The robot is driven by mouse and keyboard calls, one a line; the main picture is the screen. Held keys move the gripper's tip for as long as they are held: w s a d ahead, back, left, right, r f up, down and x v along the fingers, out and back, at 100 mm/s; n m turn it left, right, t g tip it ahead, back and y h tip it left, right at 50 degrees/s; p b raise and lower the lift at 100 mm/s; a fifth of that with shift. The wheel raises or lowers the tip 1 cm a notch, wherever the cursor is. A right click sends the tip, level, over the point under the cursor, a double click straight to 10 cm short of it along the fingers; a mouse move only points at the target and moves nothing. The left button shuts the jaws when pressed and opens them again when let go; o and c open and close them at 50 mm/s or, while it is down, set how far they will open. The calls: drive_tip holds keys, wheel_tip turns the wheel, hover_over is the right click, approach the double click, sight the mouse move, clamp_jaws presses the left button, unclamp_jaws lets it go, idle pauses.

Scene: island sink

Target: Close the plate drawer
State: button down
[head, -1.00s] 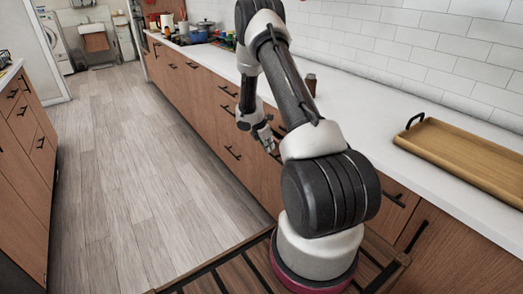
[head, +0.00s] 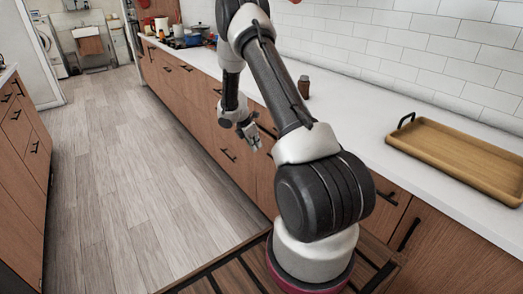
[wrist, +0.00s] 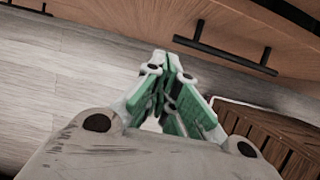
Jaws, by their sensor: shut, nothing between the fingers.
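My gripper (head: 254,140) is shut and empty, hanging low in front of the right-hand cabinet fronts in the head view. In the wrist view its green-padded fingers (wrist: 168,75) come together at the tips. A brown wooden front with a long black bar handle (wrist: 225,55) lies just beyond the fingertips, apart from them. The head view shows a lower front with a black handle (head: 228,156) left of my gripper. The fronts I can see look flush. I cannot tell which is the plate drawer; my arm hides part of the row, and no plates show.
The white counter (head: 350,125) runs along the right wall, with a wooden tray (head: 460,160) and a small brown bottle (head: 304,87) on it. Pots (head: 195,35) stand at its far end. Another cabinet (head: 25,140) is on the left. The wooden floor (head: 120,160) between is clear.

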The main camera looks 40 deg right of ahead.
drive_tip(key=v, duration=0.6)
drive_tip(key=a+f+n+h, duration=0.2)
drive_tip(key=a+f+h, duration=0.1)
drive_tip(key=a+f, duration=0.2)
drive_tip(key=d+f+m, duration=0.1)
drive_tip(key=d+f, duration=0.1)
drive_tip(key=d, duration=0.4)
drive_tip(key=d+f+h, duration=0.1)
drive_tip(key=d+f, duration=0.1)
drive_tip(key=d, duration=0.5)
drive_tip(key=shift+w+f+m+h, duration=0.25)
drive_tip(key=shift+f+m+h, duration=0.05)
drive_tip(key=shift+f+m, duration=0.1)
